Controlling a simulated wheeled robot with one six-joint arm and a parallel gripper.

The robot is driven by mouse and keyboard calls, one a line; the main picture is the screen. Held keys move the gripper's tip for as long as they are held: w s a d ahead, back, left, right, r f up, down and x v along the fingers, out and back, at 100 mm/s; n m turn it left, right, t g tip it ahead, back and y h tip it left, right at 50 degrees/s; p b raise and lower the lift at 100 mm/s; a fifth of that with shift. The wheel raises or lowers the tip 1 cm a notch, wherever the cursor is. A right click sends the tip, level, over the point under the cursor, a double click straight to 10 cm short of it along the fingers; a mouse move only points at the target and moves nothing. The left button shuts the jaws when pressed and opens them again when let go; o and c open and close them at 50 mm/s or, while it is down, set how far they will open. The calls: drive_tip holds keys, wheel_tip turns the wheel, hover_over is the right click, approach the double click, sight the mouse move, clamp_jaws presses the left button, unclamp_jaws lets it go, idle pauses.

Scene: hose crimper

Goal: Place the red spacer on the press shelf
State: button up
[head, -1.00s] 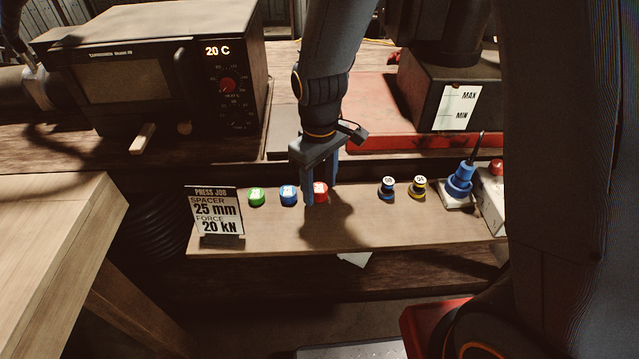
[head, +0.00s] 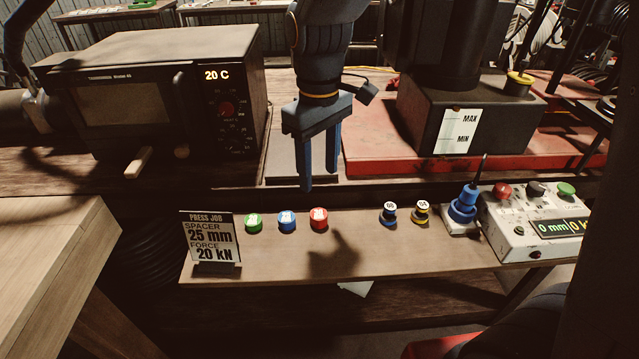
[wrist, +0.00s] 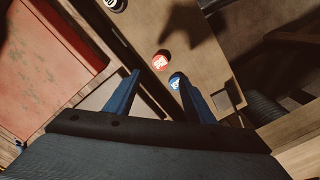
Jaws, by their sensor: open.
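The red spacer (head: 319,218) stands on the wooden press shelf (head: 270,262), at the right end of a row with a blue spacer (head: 287,221) and a green spacer (head: 253,223). My gripper (head: 320,182) is open and empty, fingers pointing down, above and behind the row. In the wrist view, the red spacer (wrist: 161,60) shows beyond the gap between my fingers (wrist: 155,88), and the blue spacer (wrist: 176,81) is beside one fingertip.
A job sign (head: 210,238) reading 25 mm and 20 kN stands at the shelf's left end. Two small dark-and-coloured pieces, a blue tool holder (head: 463,207) and a control box (head: 530,225) stand to the right. The front of the shelf is clear.

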drive_tip(key=s+d+f+m, duration=0.2)
drive_tip(key=d+m, duration=0.1)
drive_tip(key=d, duration=0.2)
drive_tip(key=s+d+f+m, duration=0.2)
drive_tip(key=s+d, duration=0.1)
drive_tip(key=d, duration=0.2)
drive_tip(key=s+d+f+m+t, duration=0.1)
drive_tip(key=s+d+f+m, duration=0.1)
drive_tip(key=d, duration=0.3)
drive_tip(key=shift+s+f+m, duration=0.1)
drive_tip(key=shift+s+m, duration=0.25)
drive_tip(key=shift+m, duration=0.45)
